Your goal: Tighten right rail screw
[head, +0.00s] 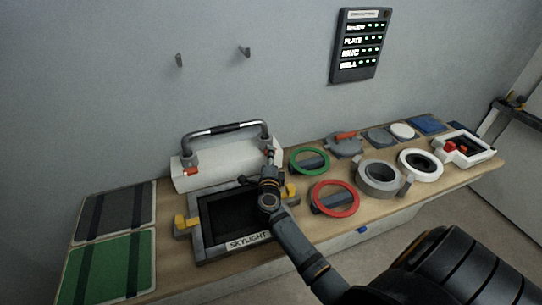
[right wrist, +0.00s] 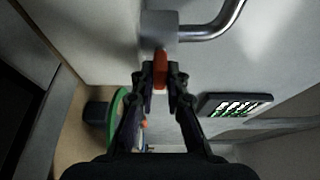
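A grab rail (head: 225,128) with a dark grip stands on a white block (head: 228,167) at the back of the bench. Its left foot has a red screw (head: 191,171). In the right wrist view, the right rail screw (right wrist: 160,68) is a red tab below the grey rail foot (right wrist: 160,27). My right gripper (head: 269,160) is at the rail's right foot. In its wrist view, the fingertips (right wrist: 160,75) are closed on both sides of the red tab. The screw is mostly hidden by the gripper in the head view. My left gripper is not in view.
The skylight frame (head: 249,241) with yellow latches lies under my right arm. Green (head: 309,160) and red (head: 335,198) rings and several round fittings lie to the right. Green and grey panels (head: 108,270) lie left. A status panel (head: 360,45) hangs on the wall.

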